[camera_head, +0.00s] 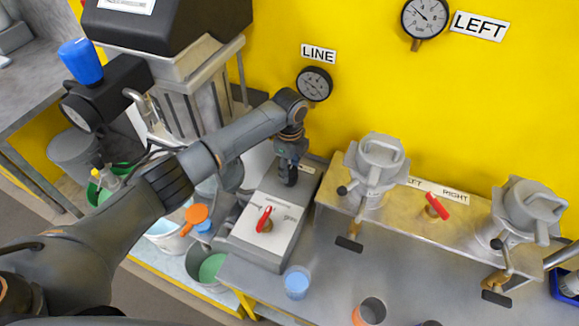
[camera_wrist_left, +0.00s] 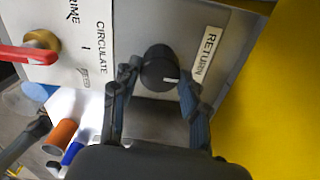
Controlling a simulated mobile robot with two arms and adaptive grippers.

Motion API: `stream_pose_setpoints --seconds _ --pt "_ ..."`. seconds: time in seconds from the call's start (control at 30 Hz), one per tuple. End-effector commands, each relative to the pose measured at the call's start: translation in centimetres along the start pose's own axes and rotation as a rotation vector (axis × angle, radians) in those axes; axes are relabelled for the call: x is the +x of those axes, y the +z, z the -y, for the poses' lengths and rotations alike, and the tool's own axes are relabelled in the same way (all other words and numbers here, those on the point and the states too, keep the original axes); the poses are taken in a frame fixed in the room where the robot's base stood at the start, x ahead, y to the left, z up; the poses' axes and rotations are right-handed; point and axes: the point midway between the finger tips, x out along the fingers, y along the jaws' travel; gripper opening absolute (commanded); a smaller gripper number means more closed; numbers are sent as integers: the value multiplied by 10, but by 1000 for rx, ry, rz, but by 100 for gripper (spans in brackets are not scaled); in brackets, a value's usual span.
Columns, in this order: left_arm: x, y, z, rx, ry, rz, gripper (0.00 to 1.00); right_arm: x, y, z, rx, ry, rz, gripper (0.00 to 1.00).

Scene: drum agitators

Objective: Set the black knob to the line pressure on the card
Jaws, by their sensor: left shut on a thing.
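The black knob (camera_wrist_left: 159,68) sits on the grey pump box, with a white mark on its face, next to a RETURN label (camera_wrist_left: 206,54). My left gripper (camera_wrist_left: 157,85) has a finger on each side of the knob and is shut on it. In the head view my left gripper (camera_head: 290,172) is over the back of the pump box (camera_head: 262,258) and hides the knob. The LINE gauge (camera_head: 314,84) hangs on the yellow wall; its reading is too small to tell. I cannot make out a pressure card. My right gripper is not in view.
A red lever (camera_head: 264,219) stands on the pump box's white plate, near my gripper. To the right, two grey lidded pots (camera_head: 378,165) stand on a metal shelf with another red lever (camera_head: 437,207). A LEFT gauge (camera_head: 424,17) is on the wall. Cups stand at the front.

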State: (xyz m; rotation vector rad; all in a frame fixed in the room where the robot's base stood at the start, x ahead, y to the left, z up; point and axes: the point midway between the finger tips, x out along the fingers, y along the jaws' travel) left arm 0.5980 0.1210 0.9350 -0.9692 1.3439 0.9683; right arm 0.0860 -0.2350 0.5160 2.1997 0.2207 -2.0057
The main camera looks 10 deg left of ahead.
Motion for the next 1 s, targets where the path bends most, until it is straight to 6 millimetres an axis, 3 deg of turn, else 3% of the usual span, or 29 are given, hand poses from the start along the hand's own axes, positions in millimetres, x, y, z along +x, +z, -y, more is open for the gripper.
stream_pose_setpoints --seconds 0.33,0.37,0.47,0.83,1.0 --pt "2 -1 -2 3 6 -1 13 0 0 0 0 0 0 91" --pt "2 -1 -2 3 6 -1 47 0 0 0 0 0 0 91" --pt "2 -1 -2 3 5 -1 67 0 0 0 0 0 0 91" --pt "-2 0 0 2 1 0 68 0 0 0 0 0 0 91" --pt "-25 0 1 3 -3 -1 68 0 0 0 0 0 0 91"
